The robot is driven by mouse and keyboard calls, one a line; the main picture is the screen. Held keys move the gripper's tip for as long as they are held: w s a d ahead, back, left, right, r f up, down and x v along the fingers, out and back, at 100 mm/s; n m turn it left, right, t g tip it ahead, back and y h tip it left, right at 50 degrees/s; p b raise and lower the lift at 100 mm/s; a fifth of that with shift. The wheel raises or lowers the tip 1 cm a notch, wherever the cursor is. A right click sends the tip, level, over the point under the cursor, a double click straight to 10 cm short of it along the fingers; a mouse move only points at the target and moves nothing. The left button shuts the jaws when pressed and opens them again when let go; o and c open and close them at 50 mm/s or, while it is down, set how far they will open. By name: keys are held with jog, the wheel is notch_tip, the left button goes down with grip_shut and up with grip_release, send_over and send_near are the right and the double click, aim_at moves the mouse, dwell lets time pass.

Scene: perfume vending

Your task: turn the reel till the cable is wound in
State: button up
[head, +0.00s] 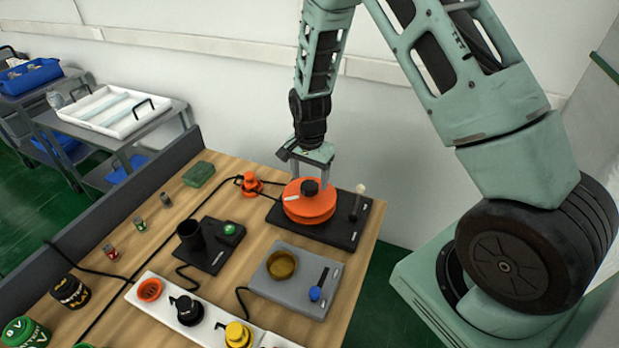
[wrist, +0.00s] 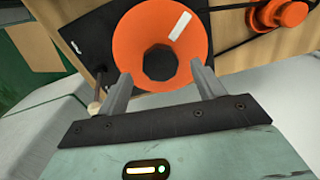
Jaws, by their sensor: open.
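The orange reel (head: 309,207) sits on a black base plate (head: 342,234) at the table's far right corner. It has a black centre knob (head: 309,187) and a white mark on its top. My gripper (head: 308,174) is open above and behind the reel. In the wrist view the two fingers of my gripper (wrist: 158,82) stand apart on either side of the knob's near side, over the reel (wrist: 150,35); whether they touch it I cannot tell. A black cable (head: 215,181) runs left over the table from a small orange fitting (head: 250,183) beside the reel.
A grey plate with a brown bowl (head: 281,265) and blue-knobbed lever stands in front. A black cup (head: 189,235) and green button share a plate to its left. A thin upright peg (head: 357,200) stands right of the reel.

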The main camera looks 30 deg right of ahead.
jog(key=shift+f, duration=1.25)
jog(key=c, duration=1.4)
jog(key=m, duration=0.3)
jog(key=shift+m, duration=2.3)
jog(key=shift+p, duration=0.3)
jog(key=o, duration=1.4)
